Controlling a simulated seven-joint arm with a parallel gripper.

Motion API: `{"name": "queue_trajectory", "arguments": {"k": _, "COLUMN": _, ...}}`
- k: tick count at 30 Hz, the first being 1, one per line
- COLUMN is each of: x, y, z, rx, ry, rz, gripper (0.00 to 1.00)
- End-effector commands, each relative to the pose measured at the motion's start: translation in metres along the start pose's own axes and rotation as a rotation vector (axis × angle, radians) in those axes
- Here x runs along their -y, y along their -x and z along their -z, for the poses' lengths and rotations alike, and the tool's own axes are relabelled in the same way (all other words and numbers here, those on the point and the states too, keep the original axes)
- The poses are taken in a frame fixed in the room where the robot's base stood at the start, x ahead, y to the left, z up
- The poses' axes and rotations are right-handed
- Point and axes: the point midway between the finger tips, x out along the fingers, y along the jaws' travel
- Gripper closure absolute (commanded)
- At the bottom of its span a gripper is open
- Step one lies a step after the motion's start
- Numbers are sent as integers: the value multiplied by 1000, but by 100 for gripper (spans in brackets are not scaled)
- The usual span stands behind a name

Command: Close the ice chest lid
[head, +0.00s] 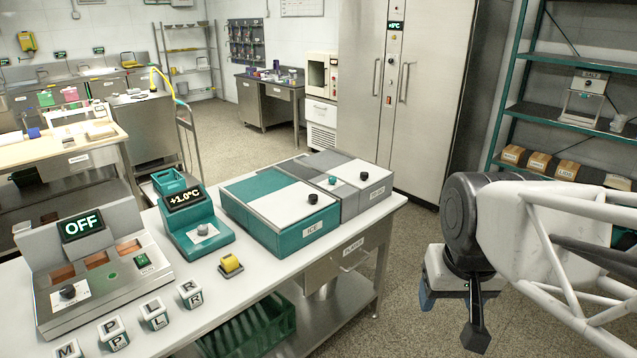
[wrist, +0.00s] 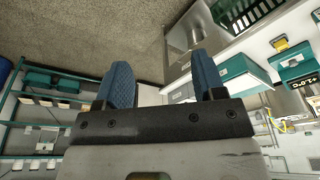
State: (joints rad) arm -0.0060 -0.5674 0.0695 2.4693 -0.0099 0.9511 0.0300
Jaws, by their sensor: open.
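The ice chest (head: 281,232) is a teal box labelled ICE on the right part of the white-topped bench in the head view. A white panel with a black knob (head: 313,199) covers the right part of its top. The left part of its top shows teal; I cannot tell whether that is a surface or an opening. My gripper (head: 426,298) hangs beyond the bench's right end, apart from the chest. In the wrist view my gripper (wrist: 162,80) has its two blue fingers wide apart, with nothing between them.
A grey box (head: 375,188) adjoins the chest's right side. Left of it on the bench (head: 205,290) are a teal temperature unit (head: 196,228), a yellow button (head: 231,265), lettered blocks and a machine reading OFF (head: 85,270). Shelving (head: 560,115) stands at right. Floor beside the bench is clear.

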Motion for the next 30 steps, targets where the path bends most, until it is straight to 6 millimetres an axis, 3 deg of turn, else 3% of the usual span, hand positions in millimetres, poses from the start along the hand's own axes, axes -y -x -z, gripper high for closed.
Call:
{"name": "queue_trajectory", "arguments": {"k": 14, "x": 20, "y": 11, "z": 114, "rx": 37, "ry": 4, "rz": 7, "gripper": 37}}
{"name": "queue_trajectory", "arguments": {"k": 30, "x": 54, "y": -3, "z": 242, "rx": 79, "ry": 6, "rz": 12, "gripper": 37}}
